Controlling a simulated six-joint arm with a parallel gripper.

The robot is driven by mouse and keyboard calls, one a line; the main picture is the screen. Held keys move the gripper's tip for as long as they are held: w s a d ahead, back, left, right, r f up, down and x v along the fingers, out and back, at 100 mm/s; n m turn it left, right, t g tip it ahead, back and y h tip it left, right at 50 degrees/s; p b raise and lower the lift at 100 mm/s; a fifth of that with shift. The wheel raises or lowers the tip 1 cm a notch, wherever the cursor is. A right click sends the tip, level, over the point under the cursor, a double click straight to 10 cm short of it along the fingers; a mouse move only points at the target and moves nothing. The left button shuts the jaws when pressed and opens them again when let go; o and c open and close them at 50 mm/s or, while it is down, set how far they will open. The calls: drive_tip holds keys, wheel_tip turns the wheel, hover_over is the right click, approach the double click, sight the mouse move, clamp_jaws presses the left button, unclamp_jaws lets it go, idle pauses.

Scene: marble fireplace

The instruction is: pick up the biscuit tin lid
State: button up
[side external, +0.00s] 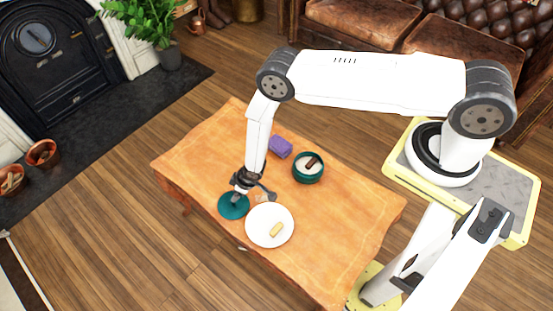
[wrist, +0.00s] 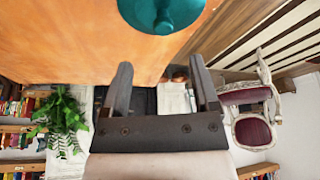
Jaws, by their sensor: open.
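The teal biscuit tin lid (side external: 227,209) lies flat on the wooden table, left of the white plate. In the wrist view the lid (wrist: 182,14) shows at the top edge, partly cut off, with a round knob in its middle. My gripper (side external: 238,195) is right at the lid in the side view, over its upper part; I cannot tell whether it touches it. In the wrist view my gripper (wrist: 161,66) has its two fingers spread with nothing between them, and the knob appears beyond the fingertips. The open teal tin (side external: 308,178) stands farther right, with a dark brown piece across its pale inside.
A purple block (side external: 280,147) lies behind. A small clear and grey item (side external: 268,196) is next to my gripper. The table's (side external: 340,235) right part is clear.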

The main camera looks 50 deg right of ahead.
drive_tip(key=shift+s+f, duration=0.1)
drive_tip(key=shift+f, duration=0.15)
drive_tip(key=shift+x, duration=1.25)
drive_tip(key=shift+f, duration=0.1)
drive_tip(key=shift+x, duration=2.5)
drive_tip(key=shift+a, duration=0.15)
clamp_jaws()
